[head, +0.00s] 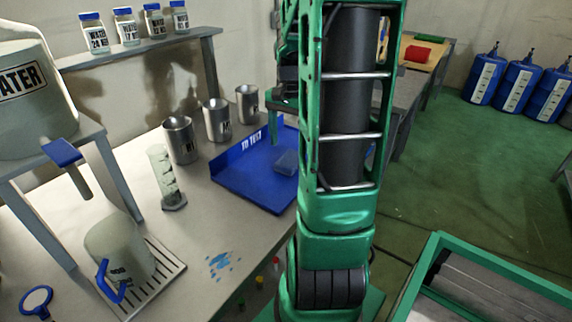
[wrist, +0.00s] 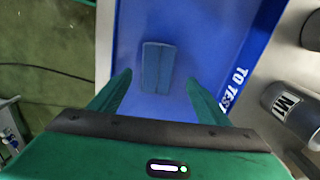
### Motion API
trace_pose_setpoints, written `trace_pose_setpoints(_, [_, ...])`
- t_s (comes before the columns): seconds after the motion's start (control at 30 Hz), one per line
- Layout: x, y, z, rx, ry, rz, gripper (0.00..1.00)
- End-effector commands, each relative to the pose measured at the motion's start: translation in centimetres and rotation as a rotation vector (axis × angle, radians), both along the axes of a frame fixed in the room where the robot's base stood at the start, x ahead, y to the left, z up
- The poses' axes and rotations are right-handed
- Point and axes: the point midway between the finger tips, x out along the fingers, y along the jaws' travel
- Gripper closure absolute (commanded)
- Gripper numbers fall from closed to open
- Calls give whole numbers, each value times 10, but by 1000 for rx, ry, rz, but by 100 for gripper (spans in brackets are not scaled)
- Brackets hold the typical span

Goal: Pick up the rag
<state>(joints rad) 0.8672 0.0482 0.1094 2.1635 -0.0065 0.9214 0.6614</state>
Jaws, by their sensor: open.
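No thing in view is plainly a rag. A small red folded-looking thing (head: 417,53) lies on a far table and could be cloth; I cannot tell. A small blue oblong thing (wrist: 157,66) lies in the blue tray marked TO TEST (head: 240,170); in the head view it is a bluish block (head: 286,161), and its material is unclear. My gripper (wrist: 156,80) is open and empty over the tray, pointing at the blue oblong thing, which shows between and beyond the fingers. In the head view my arm hides part of the tray's right side.
Metal cups (head: 217,120) stand behind the tray, one near the gripper's right in the wrist view (wrist: 290,103). A graduated cylinder (head: 166,178) stands left of the tray. Blue splashes (head: 219,263) mark the table front.

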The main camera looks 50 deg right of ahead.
Motion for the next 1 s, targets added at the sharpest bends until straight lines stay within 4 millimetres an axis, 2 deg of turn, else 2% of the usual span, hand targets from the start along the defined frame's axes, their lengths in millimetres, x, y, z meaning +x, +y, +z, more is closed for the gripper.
trace_pose_setpoints(0.13, [-2, 0, -10, 1, 1, 0, 30])
trace_pose_setpoints(0.4, [-5, -1, -46, 1, 2, 0, 30])
trace_pose_setpoints(0.53, [-5, -1, -53, -1, 0, 0, 30])
trace_pose_setpoints(0.73, [-5, -1, -54, -1, 0, 0, 30])
trace_pose_setpoints(0.77, [-5, -1, -54, -1, 0, 0, 32])
trace_pose_setpoints(0.93, [-5, -1, -54, -1, 0, 0, 73])
trace_pose_setpoints(1.0, [-5, -1, -54, -1, 0, 0, 74])
